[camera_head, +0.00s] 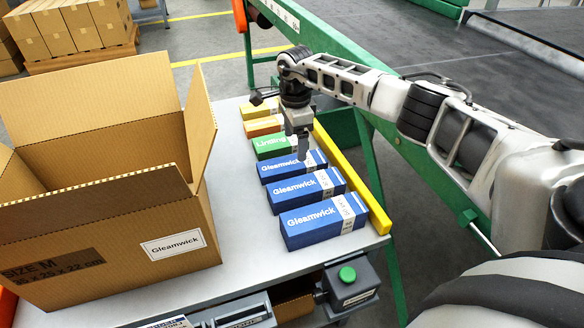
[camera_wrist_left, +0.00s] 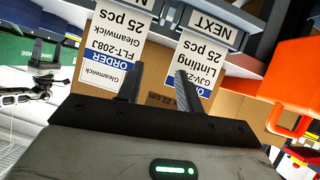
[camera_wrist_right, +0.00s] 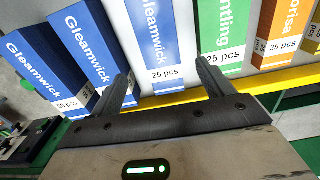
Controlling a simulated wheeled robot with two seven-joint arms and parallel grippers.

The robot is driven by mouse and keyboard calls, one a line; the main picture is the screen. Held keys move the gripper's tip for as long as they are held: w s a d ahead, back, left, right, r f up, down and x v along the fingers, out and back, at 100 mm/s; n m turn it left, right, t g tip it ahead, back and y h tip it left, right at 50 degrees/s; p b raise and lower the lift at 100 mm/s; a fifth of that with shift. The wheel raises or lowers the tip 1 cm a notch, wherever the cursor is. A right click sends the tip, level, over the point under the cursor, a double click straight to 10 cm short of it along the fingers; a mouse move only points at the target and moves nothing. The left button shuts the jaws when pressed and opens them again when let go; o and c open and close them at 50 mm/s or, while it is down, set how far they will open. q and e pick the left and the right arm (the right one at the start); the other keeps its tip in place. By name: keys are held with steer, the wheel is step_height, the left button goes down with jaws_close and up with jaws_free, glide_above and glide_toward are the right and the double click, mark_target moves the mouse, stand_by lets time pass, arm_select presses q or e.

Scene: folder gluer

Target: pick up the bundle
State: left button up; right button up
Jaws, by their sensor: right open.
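Several bundles stand in a row on the grey table: three blue Gleamwick bundles, the nearest (camera_head: 318,222), the middle (camera_head: 302,191) and the farthest (camera_head: 288,168), then a green Linting bundle (camera_head: 270,147) and orange and yellow ones behind. My right gripper (camera_head: 303,154) is open and points down over the farthest blue bundle and the green one. In the right wrist view, the blue bundle marked 25 pcs (camera_wrist_right: 160,45) lies between and beyond the fingertips (camera_wrist_right: 165,78), with nothing gripped. My left gripper (camera_wrist_left: 157,80) is open and empty, facing order labels (camera_wrist_left: 122,45).
An open Gleamwick carton (camera_head: 105,265) stands on the table left of the bundles, flaps up. A yellow rail (camera_head: 352,180) runs along the bundles' right side. A green button box (camera_head: 350,285) sits below the table edge. An orange part (camera_wrist_left: 290,75) is beside my left gripper.

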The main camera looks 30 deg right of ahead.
mark_target(292, 162)
steer(key=f, duration=0.6)
steer(key=shift+w+a+f+b, duration=0.15)
steer(key=shift+a+f+b, duration=0.15)
steer(key=shift+f+b, duration=0.1)
steer(key=shift+r, duration=0.1)
steer(key=c, duration=1.1)
